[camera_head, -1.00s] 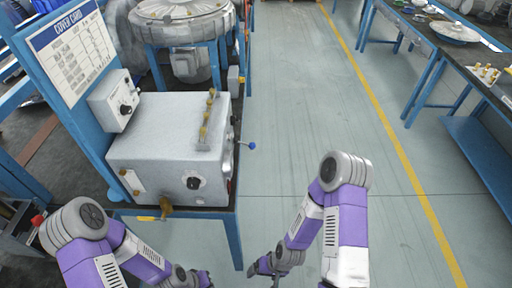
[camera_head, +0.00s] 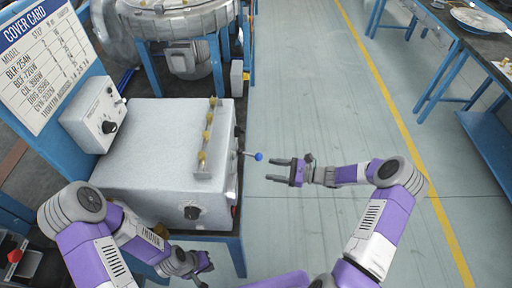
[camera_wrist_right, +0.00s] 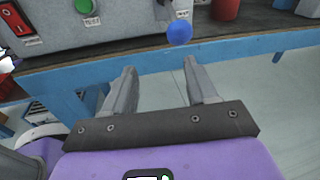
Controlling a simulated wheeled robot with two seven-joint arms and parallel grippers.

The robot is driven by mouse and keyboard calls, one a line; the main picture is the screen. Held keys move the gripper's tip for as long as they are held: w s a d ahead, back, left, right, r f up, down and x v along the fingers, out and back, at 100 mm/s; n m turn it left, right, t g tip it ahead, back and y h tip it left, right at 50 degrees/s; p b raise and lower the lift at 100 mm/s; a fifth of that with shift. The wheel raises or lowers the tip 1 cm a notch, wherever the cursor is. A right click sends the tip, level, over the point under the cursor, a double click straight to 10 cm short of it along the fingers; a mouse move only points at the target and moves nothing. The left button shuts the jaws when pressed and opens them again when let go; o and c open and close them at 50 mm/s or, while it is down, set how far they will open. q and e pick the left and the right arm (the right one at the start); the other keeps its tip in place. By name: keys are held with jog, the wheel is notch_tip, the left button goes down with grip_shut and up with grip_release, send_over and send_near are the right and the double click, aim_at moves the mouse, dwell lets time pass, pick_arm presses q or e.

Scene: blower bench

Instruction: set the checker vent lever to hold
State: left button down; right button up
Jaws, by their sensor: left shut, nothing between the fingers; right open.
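The checker is a grey box (camera_head: 155,150) on the blue bench. A lever with a blue ball knob (camera_head: 259,156) sticks out from its right side. The knob also shows in the right wrist view (camera_wrist_right: 179,33), beyond the fingertips and above the gap between them. My right gripper (camera_head: 268,170) is open and empty, just right of the knob and pointing left at it, not touching. Its two fingers show in the right wrist view (camera_wrist_right: 163,77). My left gripper (camera_head: 207,264) is shut and empty, low in front of the bench. The lever's position labels are too small to read.
A cover card (camera_head: 42,58) stands at the left above a small control box with a dial (camera_head: 95,115). A large round blower housing (camera_head: 175,20) is behind the checker. A red cylinder (camera_wrist_right: 226,9) stands near the knob.

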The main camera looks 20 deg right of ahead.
aim_at(259, 157)
jog(key=shift+m+t, duration=0.3)
jog(key=shift+t, duration=0.4)
jog(key=w+a, duration=0.1)
jog(key=w+a+r+b, duration=0.1)
jog(key=w+a, duration=0.1)
jog(key=w+a+r, duration=0.1)
jog(key=w, duration=0.1)
jog(key=shift+w+a, duration=0.2)
jog(key=shift+a, duration=0.05)
grip_shut()
